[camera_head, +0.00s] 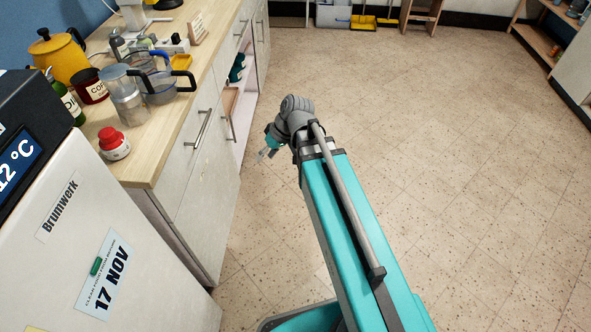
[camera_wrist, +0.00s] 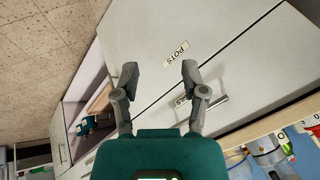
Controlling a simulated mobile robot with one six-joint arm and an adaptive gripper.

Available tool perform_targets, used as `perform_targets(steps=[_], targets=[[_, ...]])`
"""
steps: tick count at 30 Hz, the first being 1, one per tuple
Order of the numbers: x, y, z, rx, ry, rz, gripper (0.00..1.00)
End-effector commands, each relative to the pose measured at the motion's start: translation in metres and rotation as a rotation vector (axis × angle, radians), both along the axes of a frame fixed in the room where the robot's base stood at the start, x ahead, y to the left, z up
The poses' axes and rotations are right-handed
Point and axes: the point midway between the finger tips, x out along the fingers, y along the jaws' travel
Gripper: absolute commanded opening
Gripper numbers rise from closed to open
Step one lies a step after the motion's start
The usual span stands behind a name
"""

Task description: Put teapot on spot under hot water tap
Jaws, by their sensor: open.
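A glass jug with a dark handle (camera_head: 160,88) also stands there, so I cannot be sure which is meant. I cannot make out a hot water tap or a spot under it. My gripper (camera_head: 266,152) is over the floor, to the right of the counter and well away from the pots. In the wrist view my gripper (camera_wrist: 159,72) is open and empty, its fingers apart in front of pale cabinet doors.
A white fridge (camera_head: 95,250) rises at left. Open floor (camera_head: 460,170) lies right.

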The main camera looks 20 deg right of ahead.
Motion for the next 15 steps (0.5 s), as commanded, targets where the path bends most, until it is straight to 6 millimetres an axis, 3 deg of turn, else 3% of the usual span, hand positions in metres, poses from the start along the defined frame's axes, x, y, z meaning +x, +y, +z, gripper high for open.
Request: perform_targets(steps=[1, 6, 15], targets=[[-0.013, -0.008, -0.006, -0.06, 0.041, -0.048, 0.56], [-0.04, -0.038, -0.019, -0.263, 0.151, -0.229, 0.56], [-0.062, -0.07, -0.023, -0.454, 0.213, -0.424, 0.56]])
